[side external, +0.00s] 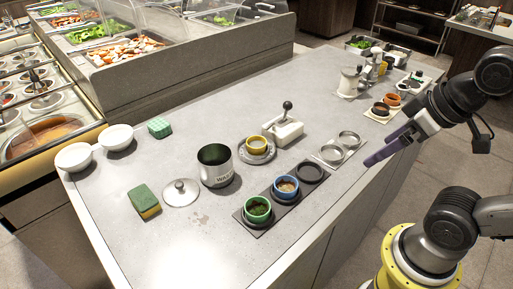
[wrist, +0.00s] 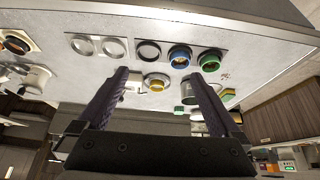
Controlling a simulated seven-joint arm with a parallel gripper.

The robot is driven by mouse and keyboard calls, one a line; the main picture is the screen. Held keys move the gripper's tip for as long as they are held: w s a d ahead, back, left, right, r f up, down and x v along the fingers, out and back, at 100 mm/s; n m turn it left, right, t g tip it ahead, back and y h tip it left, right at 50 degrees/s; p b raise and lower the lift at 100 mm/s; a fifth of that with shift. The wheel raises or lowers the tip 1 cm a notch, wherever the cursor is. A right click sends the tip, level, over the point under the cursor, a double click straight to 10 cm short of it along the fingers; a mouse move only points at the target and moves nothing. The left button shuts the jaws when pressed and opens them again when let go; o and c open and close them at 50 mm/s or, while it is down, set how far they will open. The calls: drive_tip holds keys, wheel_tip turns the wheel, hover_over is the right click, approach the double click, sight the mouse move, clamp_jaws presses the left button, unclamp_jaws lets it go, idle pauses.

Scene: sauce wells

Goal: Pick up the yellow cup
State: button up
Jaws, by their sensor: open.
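The yellow cup (side external: 257,143) stands upright on a grey round saucer (side external: 268,156) near the middle of the counter. In the wrist view the yellow cup (wrist: 157,86) shows between my two fingers, some distance beyond them. My gripper (side external: 373,159) is open and empty, with purple fingers. In the side view it is right of the cup, near the counter's right edge, apart from it. In the wrist view the two fingertips (wrist: 158,75) are spread wide.
A white block with a black-knobbed lever (side external: 285,128) stands just right of the cup. A dark tray (side external: 240,216) holds a green cup (side external: 257,209) and a blue cup (side external: 286,187). A metal pot (side external: 215,172) is left of the saucer. A two-well plate (side external: 328,157) lies toward my gripper.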

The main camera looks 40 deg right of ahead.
drive_tip(key=w+r+n, duration=0.8)
drive_tip(key=r+n, duration=0.1)
drive_tip(key=n, duration=0.1)
drive_tip(key=n+g, duration=0.6)
drive_tip(key=n, duration=0.1)
hover_over(257, 139)
drive_tip(key=s+a, duration=0.1)
drive_tip(key=s, duration=0.1)
wheel_tip(257, 139, down, 21)
drive_tip(key=shift+w+a+f, duration=0.1)
drive_tip(key=shift+a+f, duration=0.15)
drive_tip(key=shift+f, duration=1.3)
drive_tip(key=shift+a+f, duration=0.2)
drive_tip(key=shift+f, duration=1.3)
